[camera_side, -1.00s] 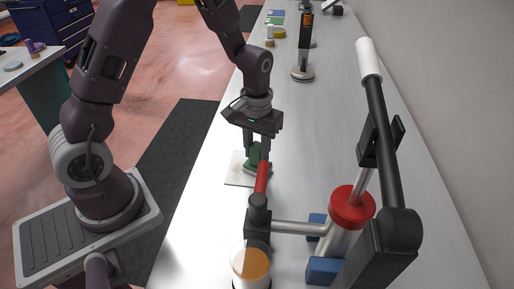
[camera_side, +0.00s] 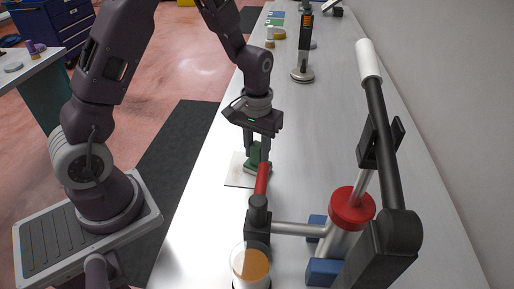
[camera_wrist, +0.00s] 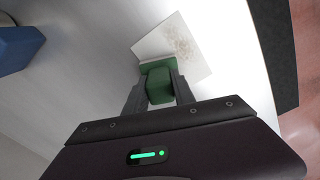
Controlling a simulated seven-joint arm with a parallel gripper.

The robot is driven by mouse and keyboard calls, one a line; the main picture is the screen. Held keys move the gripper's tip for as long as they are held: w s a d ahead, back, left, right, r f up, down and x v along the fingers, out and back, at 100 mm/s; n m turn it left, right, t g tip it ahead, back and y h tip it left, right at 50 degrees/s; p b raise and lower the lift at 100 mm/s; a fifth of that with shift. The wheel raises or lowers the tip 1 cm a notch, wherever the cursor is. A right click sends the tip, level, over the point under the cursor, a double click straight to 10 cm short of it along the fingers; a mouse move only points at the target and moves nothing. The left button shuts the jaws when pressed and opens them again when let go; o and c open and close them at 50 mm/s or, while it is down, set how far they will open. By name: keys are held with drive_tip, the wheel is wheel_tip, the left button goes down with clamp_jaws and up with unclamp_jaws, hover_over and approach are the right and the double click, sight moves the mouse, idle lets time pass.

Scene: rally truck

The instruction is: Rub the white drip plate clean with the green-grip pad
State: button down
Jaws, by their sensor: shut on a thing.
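The white drip plate (camera_side: 237,178) lies flat on the bench near its left edge in the side view. In the wrist view the plate (camera_wrist: 196,58) shows a patch of brownish speckles (camera_wrist: 184,49) near its middle. My gripper (camera_wrist: 158,91) is shut on the green grip of the pad (camera_wrist: 160,84). The pad's green base (camera_wrist: 151,66) is over one edge of the plate, beside the speckles. In the side view the pad (camera_side: 253,160) sits low at the plate, partly hidden by my fingers and a red handle. I cannot tell whether its underside touches the plate.
A press-like tool with a red-handled valve (camera_side: 262,180), a red collar (camera_side: 351,208) and a long white-tipped lever (camera_side: 369,60) stands close in front and right. A cup of amber liquid (camera_side: 252,266) stands at the front. The bench behind is mostly clear up to a round-based stand (camera_side: 302,75).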

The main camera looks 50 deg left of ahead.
drive_tip(key=shift+s+d+f, duration=0.15)
drive_tip(key=shift+s+d, duration=0.2)
drive_tip(key=shift+r, duration=0.75)
drive_tip(key=shift+s, duration=2.05)
drive_tip(key=shift+f, duration=0.65)
